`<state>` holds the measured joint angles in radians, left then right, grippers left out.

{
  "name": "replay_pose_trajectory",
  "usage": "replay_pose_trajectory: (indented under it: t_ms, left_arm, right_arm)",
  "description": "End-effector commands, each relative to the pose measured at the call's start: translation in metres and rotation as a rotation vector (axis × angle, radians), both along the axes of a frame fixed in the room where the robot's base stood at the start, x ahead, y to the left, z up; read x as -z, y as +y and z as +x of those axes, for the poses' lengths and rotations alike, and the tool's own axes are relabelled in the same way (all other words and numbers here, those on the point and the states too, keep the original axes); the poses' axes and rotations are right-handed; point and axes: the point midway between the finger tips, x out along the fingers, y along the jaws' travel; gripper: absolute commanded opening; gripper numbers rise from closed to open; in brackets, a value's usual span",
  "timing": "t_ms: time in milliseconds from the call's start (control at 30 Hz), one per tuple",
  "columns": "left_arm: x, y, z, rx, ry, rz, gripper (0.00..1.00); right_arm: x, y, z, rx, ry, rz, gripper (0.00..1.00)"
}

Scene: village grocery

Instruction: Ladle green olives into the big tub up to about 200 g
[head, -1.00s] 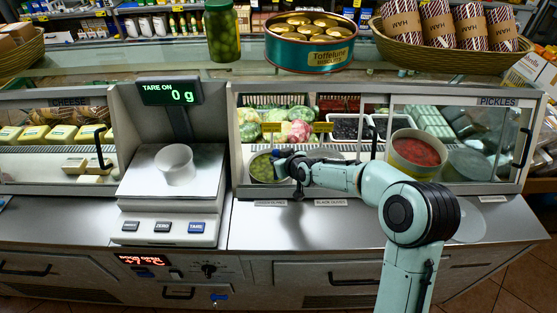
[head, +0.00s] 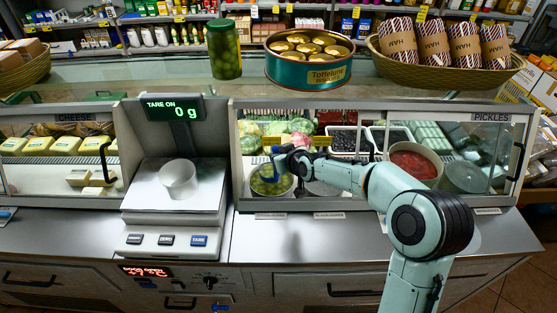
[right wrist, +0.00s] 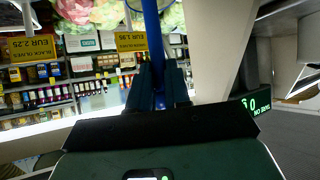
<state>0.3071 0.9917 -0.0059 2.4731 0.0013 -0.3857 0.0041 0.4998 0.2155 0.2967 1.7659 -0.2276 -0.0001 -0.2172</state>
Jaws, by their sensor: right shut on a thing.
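A white tub (head: 179,176) stands upright on the scale (head: 205,200), whose display (head: 172,109) reads 0 g with TARE ON. The round pot of green olives (head: 270,183) sits behind the glass, right of the scale. My right gripper (head: 282,163) is at the pot's rear right edge, shut on a blue ladle handle (right wrist: 152,40). The handle also shows between the dark fingers in the right wrist view. The ladle's bowl is hidden, so I cannot tell whether it holds olives. My left gripper is not in view.
A red-filled pot (head: 413,164) and black olive trays (head: 347,138) lie right of the olives. A jar of olives (head: 223,50), a biscuit tin (head: 309,66) and a ham basket (head: 390,56) stand on the glass top. The front counter is mostly clear.

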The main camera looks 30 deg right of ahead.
Motion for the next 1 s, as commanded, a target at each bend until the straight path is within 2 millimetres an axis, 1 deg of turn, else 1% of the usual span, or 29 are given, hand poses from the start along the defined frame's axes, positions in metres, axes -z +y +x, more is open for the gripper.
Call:
replay_pose_trajectory:
  t_ms: [67, 333, 433, 667, 900, 1000]
  left_arm:
    - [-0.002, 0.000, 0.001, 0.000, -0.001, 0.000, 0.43]
    - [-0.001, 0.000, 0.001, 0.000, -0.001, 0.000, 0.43]
    - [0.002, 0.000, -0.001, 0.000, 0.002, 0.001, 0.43]
    - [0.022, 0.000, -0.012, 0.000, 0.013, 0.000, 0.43]
    - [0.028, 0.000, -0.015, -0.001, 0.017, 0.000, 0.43]
    - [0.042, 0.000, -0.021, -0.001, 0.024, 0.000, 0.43]
  right_arm:
    - [-0.004, 0.000, 0.000, 0.000, -0.002, 0.000, 0.00]
    - [-0.004, 0.000, 0.000, 0.000, -0.001, 0.000, 0.00]
    - [-0.004, 0.002, -0.003, -0.001, -0.001, -0.002, 0.00]
    - [-0.007, 0.015, -0.024, -0.002, -0.003, -0.002, 0.00]
    - [-0.014, 0.030, -0.045, -0.006, -0.005, 0.000, 0.00]
    - [-0.012, 0.033, -0.049, -0.011, -0.003, -0.002, 0.00]
